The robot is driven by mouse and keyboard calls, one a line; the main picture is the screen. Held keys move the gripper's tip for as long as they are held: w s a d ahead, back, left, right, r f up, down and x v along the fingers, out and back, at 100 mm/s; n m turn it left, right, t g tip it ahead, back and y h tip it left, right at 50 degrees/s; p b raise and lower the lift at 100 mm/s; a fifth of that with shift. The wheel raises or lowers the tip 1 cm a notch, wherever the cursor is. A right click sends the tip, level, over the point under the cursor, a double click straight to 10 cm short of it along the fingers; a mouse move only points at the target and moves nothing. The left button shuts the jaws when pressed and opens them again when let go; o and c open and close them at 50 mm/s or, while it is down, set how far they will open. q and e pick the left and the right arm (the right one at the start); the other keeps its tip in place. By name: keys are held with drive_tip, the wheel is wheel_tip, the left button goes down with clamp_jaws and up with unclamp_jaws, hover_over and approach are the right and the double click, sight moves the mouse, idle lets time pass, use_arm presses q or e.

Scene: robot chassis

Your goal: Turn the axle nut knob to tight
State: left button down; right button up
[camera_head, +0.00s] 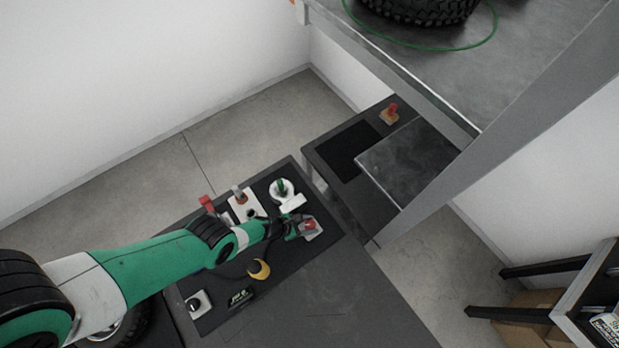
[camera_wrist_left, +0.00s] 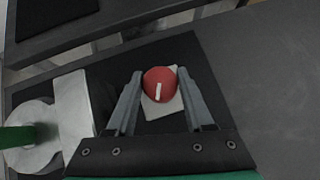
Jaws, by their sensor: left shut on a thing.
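The axle nut knob (camera_head: 310,225) is a round red knob with a white mark on its face, on a pale square plate (camera_wrist_left: 162,108) at the right end of the dark panel. In the left wrist view the red knob (camera_wrist_left: 160,83) sits between the fingertips, its white mark pointing nearly straight up and down in the picture. My left gripper (camera_head: 301,228) reaches it from the left and is shut on it. Any label around the knob is too small to read or hidden. My right gripper is not in view.
Close by on the panel are a white round fitting with a green part (camera_head: 281,190), a red-handled part (camera_head: 207,203), a yellow knob (camera_head: 259,268) and a black-and-white knob (camera_head: 198,304). A raised metal table with a tyre (camera_head: 420,8) stands at upper right. The grey bench front is clear.

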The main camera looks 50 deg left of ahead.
use_arm(q)
drive_tip(key=shift+w+r+m+h, duration=0.1)
drive_tip(key=shift+m+h, duration=0.3)
drive_tip(key=shift+m, duration=0.2)
drive_tip(key=shift+c, duration=1.5)
unclamp_jaws()
drive_tip(key=p+v, duration=1)
drive_tip(key=v, duration=0.1)
drive_tip(key=shift+r, duration=0.25)
drive_tip(key=shift+a, duration=0.1)
